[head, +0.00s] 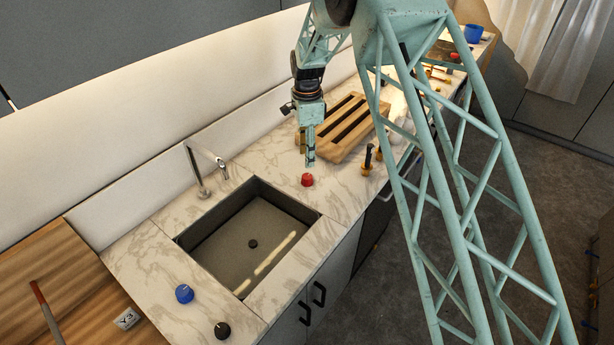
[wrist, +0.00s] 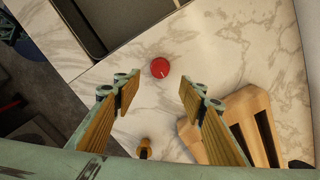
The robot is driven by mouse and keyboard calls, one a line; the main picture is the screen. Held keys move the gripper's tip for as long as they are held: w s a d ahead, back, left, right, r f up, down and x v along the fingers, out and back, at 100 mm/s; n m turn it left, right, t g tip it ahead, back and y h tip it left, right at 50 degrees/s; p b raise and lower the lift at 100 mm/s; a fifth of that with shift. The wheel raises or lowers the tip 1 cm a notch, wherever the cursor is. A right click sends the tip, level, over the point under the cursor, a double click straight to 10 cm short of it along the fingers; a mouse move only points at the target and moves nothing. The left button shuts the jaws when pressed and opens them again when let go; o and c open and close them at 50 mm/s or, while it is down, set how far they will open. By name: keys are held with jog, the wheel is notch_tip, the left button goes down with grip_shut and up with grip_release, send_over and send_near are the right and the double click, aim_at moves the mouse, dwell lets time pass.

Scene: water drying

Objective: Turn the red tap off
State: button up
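The red tap (head: 307,180) is a small round knob on the marble counter, just right of the sink (head: 253,235). In the wrist view the red tap (wrist: 160,68) shows from above with a short pale mark on its top. My gripper (head: 310,162) points down above the counter, close to the red tap in the head view. In the wrist view my gripper (wrist: 158,92) has its two wood-faced fingers spread wide with nothing between them. The tap lies ahead of the gap between the fingers, apart from both.
A blue knob (head: 184,293) and a black knob (head: 222,329) sit at the sink's near left. A faucet (head: 200,180) stands behind the sink. A slatted wooden rack (head: 345,125) lies right of my gripper, with small wooden-based items nearby. Counter around the red tap is clear.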

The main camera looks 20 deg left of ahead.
aim_at(307, 176)
jog(key=shift+f+p, duration=0.8)
jog(key=shift+f, duration=4.7)
jog(key=shift+c, duration=0.7)
jog(key=c, duration=0.7)
